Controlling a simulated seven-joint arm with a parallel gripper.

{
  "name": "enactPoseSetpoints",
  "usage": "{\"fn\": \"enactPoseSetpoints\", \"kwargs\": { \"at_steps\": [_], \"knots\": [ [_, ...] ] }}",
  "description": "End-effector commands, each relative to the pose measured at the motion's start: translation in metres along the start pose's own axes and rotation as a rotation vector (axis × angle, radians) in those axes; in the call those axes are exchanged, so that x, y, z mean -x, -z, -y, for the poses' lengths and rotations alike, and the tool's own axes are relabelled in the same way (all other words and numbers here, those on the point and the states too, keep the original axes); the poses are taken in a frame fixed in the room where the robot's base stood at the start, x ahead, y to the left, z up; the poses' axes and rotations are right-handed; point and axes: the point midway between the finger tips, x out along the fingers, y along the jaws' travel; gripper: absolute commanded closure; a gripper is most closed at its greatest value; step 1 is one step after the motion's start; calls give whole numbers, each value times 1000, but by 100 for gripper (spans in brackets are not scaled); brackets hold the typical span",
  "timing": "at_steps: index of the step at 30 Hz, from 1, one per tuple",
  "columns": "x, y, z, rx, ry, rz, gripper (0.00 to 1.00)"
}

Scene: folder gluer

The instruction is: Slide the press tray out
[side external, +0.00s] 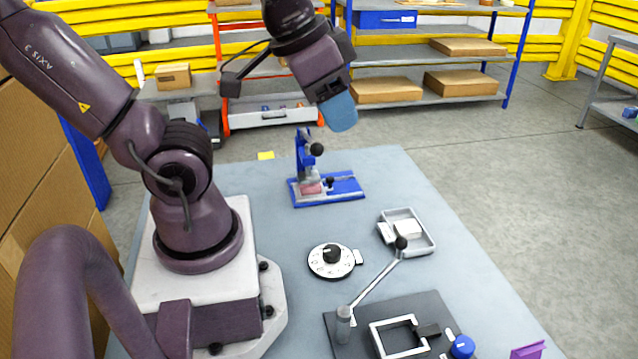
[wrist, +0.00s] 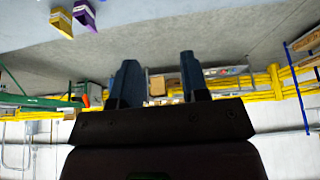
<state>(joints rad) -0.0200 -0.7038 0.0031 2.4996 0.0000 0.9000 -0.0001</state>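A blue press (side external: 308,165) stands upright near the back of the table, with a black ball knob on its upper part. At its foot is a flat blue base with a small black knob and a pinkish block; I cannot tell which part of it is the press tray. My gripper (side external: 342,118) is in the air above and beyond the press, apart from it. In the wrist view its two fingers (wrist: 158,80) are spread with nothing between them. The press is not visible in the wrist view.
A white dial (side external: 320,264), a grey tray (side external: 425,245) with a white block, and a black plate (side external: 440,308) with a long lever and blue knob stand on the table (side external: 230,180). A yellow note (side external: 265,155) lies behind. Table space right of the press is clear.

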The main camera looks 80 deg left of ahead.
Motion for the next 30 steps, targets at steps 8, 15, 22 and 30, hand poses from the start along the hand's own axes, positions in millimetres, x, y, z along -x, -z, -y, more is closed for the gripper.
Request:
{"fn": "enactPoseSetpoints", "kwargs": {
  "at_steps": [8, 15, 22, 30],
  "knots": [
    [-53, 26, 45, 239, 26, 255, 52],
    [-110, 48, 112, 757, 156, 443, 52],
    [-172, 43, 191, 1377, 439, 550, 52],
    [-232, 22, 276, 2167, 959, 415, 52]
  ]
}}
